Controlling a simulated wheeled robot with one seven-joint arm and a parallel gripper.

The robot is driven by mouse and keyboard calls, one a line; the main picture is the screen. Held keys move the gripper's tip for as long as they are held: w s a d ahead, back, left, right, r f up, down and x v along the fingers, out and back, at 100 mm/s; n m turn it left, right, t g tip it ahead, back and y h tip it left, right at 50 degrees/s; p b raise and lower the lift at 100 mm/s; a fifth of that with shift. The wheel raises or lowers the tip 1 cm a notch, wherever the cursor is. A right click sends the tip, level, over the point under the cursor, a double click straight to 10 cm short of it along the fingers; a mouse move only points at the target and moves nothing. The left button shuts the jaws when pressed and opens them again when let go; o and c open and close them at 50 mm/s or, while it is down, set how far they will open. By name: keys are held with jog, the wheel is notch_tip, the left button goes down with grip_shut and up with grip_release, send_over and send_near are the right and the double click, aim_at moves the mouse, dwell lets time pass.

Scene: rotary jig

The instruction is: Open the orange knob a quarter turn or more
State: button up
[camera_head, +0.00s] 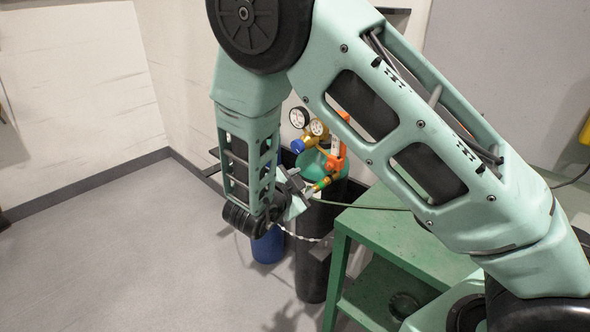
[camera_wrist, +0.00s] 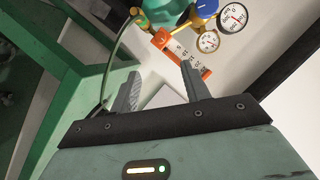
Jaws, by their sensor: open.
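In the head view my gripper (camera_head: 297,190) is just left of the regulator, partly hidden by my arm.
A dark cylinder (camera_head: 311,265) and a blue one (camera_head: 267,246) stand at the wall. Round gauges (camera_wrist: 233,18) and a blue knob (camera_wrist: 207,6) sit by the orange parts. A green table (camera_head: 400,235) stands to the right. The floor at left is clear.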

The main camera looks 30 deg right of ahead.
aim_at(328, 167)
jog(key=p+x, duration=0.3)
jog(key=x, duration=1.4)
jog(key=shift+w+d, duration=0.1)
jog(key=shift+d, duration=0.1)
jog(key=c, duration=1)
